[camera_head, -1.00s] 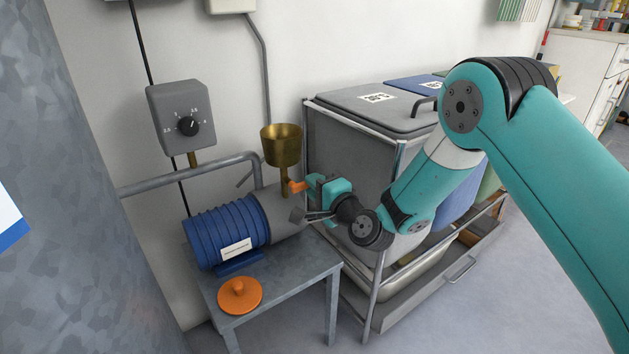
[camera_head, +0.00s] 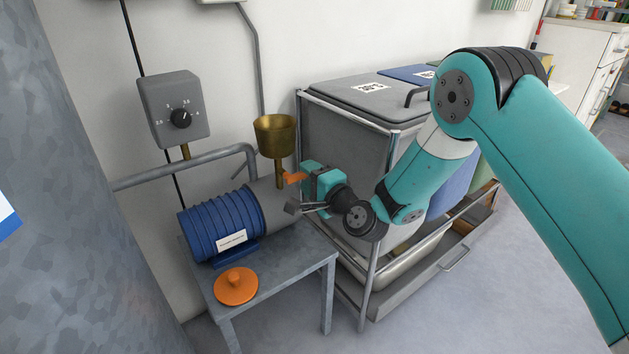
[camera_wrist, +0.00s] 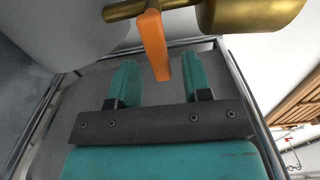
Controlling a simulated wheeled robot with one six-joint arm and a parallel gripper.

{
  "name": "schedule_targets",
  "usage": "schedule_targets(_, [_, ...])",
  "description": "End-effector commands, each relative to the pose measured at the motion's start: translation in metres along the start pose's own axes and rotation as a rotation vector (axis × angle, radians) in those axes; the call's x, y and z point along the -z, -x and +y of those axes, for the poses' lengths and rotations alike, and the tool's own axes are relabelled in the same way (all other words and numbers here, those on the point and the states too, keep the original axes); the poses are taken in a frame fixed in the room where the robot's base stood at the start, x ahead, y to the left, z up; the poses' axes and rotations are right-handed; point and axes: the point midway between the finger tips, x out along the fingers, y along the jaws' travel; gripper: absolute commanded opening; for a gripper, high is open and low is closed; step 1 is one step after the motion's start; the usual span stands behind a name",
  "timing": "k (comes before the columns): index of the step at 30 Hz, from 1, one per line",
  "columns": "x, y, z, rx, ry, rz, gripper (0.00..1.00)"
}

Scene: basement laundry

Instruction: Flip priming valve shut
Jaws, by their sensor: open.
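The priming valve shows as an orange lever (camera_head: 295,177) on the brass stem below a brass funnel (camera_head: 275,136), on top of the grey end of a blue pump (camera_head: 219,226). In the wrist view the orange lever (camera_wrist: 155,45) points toward my gripper, its free end between and a little beyond the two teal fingers. My gripper (camera_wrist: 143,75) is open and empty, with a clear gap between its fingers. In the head view my gripper (camera_head: 306,180) is just right of the lever. Whether a finger touches the lever cannot be told.
The pump stands on a grey metal table (camera_head: 285,285) with an orange cap (camera_head: 236,286) at its front. A laundry sorter (camera_head: 345,125) with lidded bins stands right behind my gripper. A dial box (camera_head: 174,108) and a pipe (camera_head: 190,168) are on the wall at left.

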Motion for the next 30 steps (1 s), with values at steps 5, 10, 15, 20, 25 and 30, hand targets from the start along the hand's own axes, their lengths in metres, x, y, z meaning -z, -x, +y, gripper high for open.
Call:
schedule_targets(5, [0.0, 0.009, 0.003, -0.002, -0.001, -0.001, 0.45])
schedule_targets(10, [0.002, 0.032, 0.005, -0.001, -0.003, 0.004, 0.45])
schedule_targets(15, [0.002, 0.062, 0.008, -0.001, -0.004, 0.005, 0.45])
schedule_targets(20, [0.002, 0.09, 0.01, 0.0, -0.004, 0.005, 0.45])
schedule_targets(25, [0.002, 0.114, 0.009, 0.001, 0.001, 0.004, 0.45])
schedule_targets(30, [0.002, 0.139, 0.007, 0.002, 0.001, 0.004, 0.45])
